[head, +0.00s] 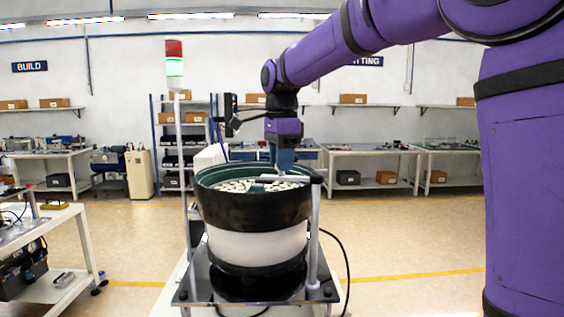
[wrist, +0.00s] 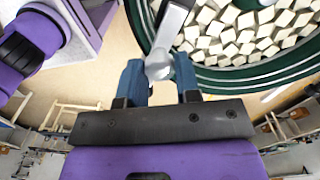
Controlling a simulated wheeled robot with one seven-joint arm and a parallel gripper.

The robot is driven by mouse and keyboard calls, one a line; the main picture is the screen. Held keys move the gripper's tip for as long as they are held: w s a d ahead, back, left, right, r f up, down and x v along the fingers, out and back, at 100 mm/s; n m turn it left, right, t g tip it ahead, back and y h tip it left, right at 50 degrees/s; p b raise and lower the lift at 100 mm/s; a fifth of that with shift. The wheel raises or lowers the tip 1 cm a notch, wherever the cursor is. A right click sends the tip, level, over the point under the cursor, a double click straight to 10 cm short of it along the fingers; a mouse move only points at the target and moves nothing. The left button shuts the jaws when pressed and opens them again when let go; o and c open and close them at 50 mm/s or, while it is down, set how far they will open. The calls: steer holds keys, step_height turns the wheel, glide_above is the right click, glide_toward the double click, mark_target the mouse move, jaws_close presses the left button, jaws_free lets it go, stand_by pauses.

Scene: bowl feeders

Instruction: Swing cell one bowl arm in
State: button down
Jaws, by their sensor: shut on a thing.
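The bowl feeder (head: 255,212) stands in front of me, with a dark green rim, a white drum and a black base. It holds many pale blocks, which also show in the wrist view (wrist: 240,38). A grey post (head: 315,235) stands at its right side, with a bar (head: 298,178) reaching from the top over the bowl's rim. My gripper (head: 282,164) is above the bowl's far right part. In the wrist view, its blue fingers (wrist: 158,80) are shut on the rounded grey end of the bowl arm (wrist: 158,64). The arm's flat bar runs up over the bowl's rim.
A black cable (head: 340,262) hangs on the right. A bench (head: 55,240) stands at the left. Shelves and tables (head: 375,160) line the back wall. The floor to the right is clear.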

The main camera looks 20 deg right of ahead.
steer(key=shift+w+d+m, duration=0.55)
steer(key=shift+m, duration=0.6)
steer(key=shift+w+d+m, duration=0.5)
steer(key=shift+d+m, duration=0.05)
steer(key=shift+m, duration=0.55)
steer(key=shift+w+d+m, duration=0.55)
steer(key=shift+m, duration=0.6)
steer(key=shift+d, duration=0.1)
steer(key=c, duration=0.8)
jaws_free()
step_height(320, 180, up, 11)
steer(key=shift+f, duration=0.1)
